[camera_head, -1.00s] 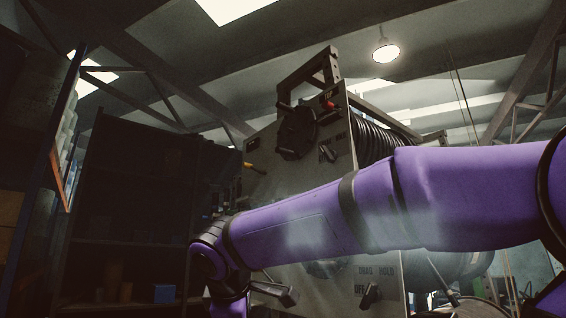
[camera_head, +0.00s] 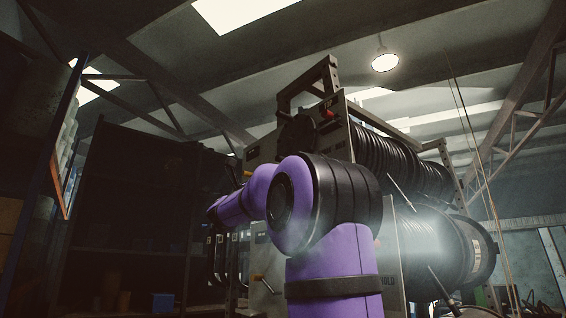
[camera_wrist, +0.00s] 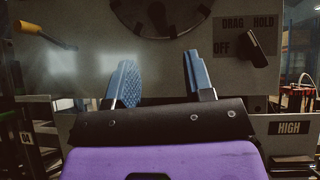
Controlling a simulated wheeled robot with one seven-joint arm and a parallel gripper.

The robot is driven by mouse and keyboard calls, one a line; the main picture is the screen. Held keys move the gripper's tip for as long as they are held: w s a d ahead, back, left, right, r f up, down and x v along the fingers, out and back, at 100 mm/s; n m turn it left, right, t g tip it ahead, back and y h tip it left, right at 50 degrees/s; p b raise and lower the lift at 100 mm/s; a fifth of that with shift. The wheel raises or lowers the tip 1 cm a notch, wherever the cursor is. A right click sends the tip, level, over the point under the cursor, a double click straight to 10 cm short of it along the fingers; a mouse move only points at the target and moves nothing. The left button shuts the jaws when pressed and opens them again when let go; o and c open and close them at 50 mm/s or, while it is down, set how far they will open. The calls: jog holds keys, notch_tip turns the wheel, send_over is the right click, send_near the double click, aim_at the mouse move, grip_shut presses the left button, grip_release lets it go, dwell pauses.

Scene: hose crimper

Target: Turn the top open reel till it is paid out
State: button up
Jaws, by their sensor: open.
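The top reel (camera_head: 400,160) shows in the head view on the upper part of a grey machine, wound with black ribbed hose. A dark round hub (camera_head: 298,132) sits on its front plate, partly behind my arm. In the wrist view my gripper (camera_wrist: 160,75) is open and empty, with its two blue-padded fingers apart. They point at a grey panel (camera_wrist: 85,75) below the lower edge of a dark round part (camera_wrist: 155,18). I cannot tell which reel that part belongs to. My gripper is not visible in the head view.
A lower reel (camera_head: 445,248) is below the top one. A selector knob (camera_wrist: 255,45) marked DRAG, HOLD and OFF is right of my fingers. A yellow handle (camera_wrist: 30,28) sticks out at left. A HIGH label (camera_wrist: 289,128) is lower right. Dark shelving stands left of the machine.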

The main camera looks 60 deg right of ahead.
jog(key=x, duration=1)
jog(key=shift+d+r, duration=0.2)
jog(key=shift+r, duration=0.15)
grip_shut()
